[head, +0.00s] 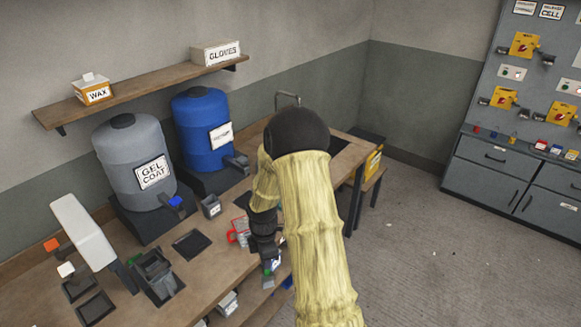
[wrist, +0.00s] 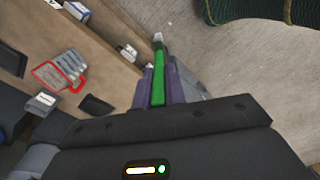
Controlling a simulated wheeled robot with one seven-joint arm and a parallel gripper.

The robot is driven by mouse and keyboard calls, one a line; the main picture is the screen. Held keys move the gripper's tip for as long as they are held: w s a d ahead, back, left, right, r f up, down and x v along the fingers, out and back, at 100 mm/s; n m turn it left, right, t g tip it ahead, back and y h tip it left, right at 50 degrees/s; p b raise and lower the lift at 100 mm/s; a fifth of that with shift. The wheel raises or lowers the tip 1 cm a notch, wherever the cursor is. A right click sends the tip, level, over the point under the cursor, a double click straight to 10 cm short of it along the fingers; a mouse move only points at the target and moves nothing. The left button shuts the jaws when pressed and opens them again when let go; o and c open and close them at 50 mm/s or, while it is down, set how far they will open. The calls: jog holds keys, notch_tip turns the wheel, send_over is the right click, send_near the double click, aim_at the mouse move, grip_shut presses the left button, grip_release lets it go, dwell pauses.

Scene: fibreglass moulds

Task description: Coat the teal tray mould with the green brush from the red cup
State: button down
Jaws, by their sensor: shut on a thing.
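My gripper (wrist: 158,90) is shut on the green brush (wrist: 159,84), with purple fingers on either side of its handle. The brush's pale tip points away from the gripper, over the floor beside the bench edge. In the head view my gripper (head: 269,262) is low at the front edge of the bench, partly hidden by my arm. A red-edged object (head: 238,236) lies on the bench just left of it. It also shows at the left of the wrist view (wrist: 37,73); I cannot tell whether it is the red cup. I cannot make out the teal tray mould.
Open floor (head: 430,250) lies to the right. A dark green ribbed thing (wrist: 245,10) is unclear.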

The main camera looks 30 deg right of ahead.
jog(key=a+f+m+b, duration=0.5)
jog(key=f+m, duration=0.3)
jog(key=f, duration=0.2)
jog(key=a+f+m+b, duration=0.4)
jog(key=f+m, duration=0.3)
jog(key=f, duration=0.3)
jog(key=shift+a+m+b, duration=0.35)
jog(key=shift+m+b, duration=0.05)
jog(key=shift+b, duration=0.4)
jog(key=shift+d, duration=0.1)
